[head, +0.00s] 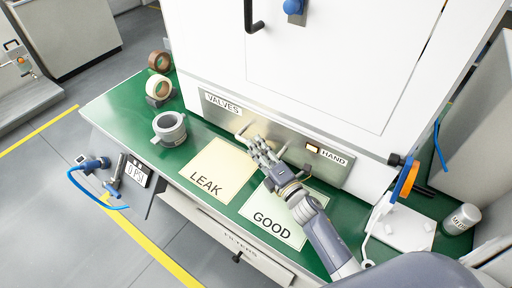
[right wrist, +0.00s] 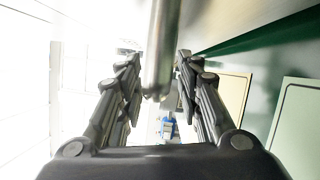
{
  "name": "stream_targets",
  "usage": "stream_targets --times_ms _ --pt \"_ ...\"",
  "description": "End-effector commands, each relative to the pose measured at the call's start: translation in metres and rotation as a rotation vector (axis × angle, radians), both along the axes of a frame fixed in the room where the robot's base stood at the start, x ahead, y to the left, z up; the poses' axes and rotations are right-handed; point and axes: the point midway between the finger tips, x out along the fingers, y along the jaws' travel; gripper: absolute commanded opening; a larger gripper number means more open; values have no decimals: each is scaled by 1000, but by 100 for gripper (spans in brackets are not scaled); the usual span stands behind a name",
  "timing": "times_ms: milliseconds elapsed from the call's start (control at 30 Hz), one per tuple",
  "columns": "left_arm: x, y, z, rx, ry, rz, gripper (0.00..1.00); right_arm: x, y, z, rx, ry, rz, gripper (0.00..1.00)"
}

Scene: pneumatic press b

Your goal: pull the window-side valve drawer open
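The valve drawer front (head: 218,115) is a grey metal panel labelled VALVES, low on the white press cabinet, and looks closed. Its pale bar handle (head: 241,131) is partly hidden behind my right gripper (head: 258,146). In the right wrist view the handle (right wrist: 160,50) is a metal bar between the two fingers of my right gripper (right wrist: 158,75). The fingers are apart, with a narrow gap seen on each side of the bar. My left gripper is not in view.
LEAK (head: 212,178) and GOOD (head: 270,222) mats lie on the green bench (head: 130,100). A grey ring part (head: 170,128) and tape rolls (head: 158,88) stand left. A HAND label (head: 334,158) and lit button are right of the gripper. A FILTERS drawer (head: 215,224) sits below the bench edge.

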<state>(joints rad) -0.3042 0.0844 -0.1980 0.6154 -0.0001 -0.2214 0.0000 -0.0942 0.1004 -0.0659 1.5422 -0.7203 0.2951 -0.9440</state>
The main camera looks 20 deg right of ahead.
Motion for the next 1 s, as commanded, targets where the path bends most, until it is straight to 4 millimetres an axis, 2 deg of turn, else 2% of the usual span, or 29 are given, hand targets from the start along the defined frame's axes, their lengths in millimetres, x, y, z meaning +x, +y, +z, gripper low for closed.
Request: stream_targets --times_ms 133,400,433,567,1000 --pt "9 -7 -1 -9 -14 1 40 10 3 1 0 0 0 33" --pt "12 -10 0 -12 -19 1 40 11 3 1 1 1 0 33" --pt "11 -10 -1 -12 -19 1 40 11 3 1 1 1 0 31" --pt "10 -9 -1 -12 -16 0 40 11 3 1 1 1 0 1" --pt "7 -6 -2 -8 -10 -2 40 9 2 0 0 2 0 0"
